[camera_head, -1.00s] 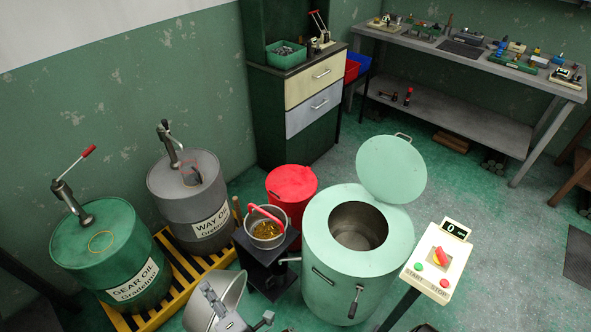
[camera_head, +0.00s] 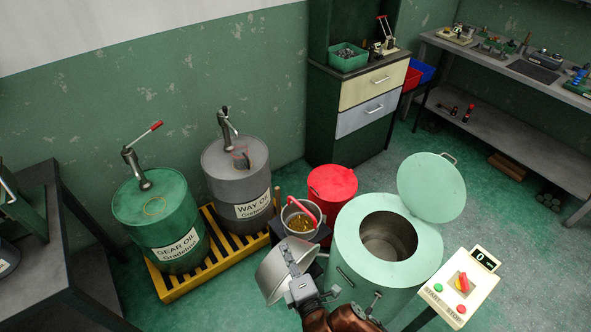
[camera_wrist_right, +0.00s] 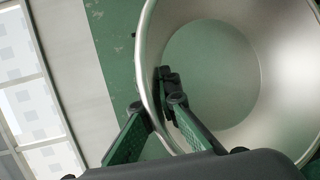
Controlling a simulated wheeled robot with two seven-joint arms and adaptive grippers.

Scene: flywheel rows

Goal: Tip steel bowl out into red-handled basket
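The steel bowl (camera_head: 272,274) hangs in the air at the lower middle of the head view, tilted well over. My right gripper (camera_head: 289,257) is shut on its rim. The right wrist view shows the bowl (camera_wrist_right: 225,75) close up, with one finger inside the wall and one outside at the fingertips (camera_wrist_right: 170,88). The part of its inside that shows is bare metal. The red-handled basket (camera_head: 289,226) stands just beyond the bowl, with brass-coloured pieces (camera_head: 300,223) inside and its red handle (camera_head: 304,207) raised. My left gripper is not in view.
The basket stands on a dark stand (camera_head: 282,231). Right of it are a pale green open-lidded drum machine (camera_head: 350,245) and a red bin (camera_head: 332,187). Oil drums (camera_head: 160,222) on a yellow pallet (camera_head: 182,287) stand left. A control post (camera_head: 462,285) stands at right.

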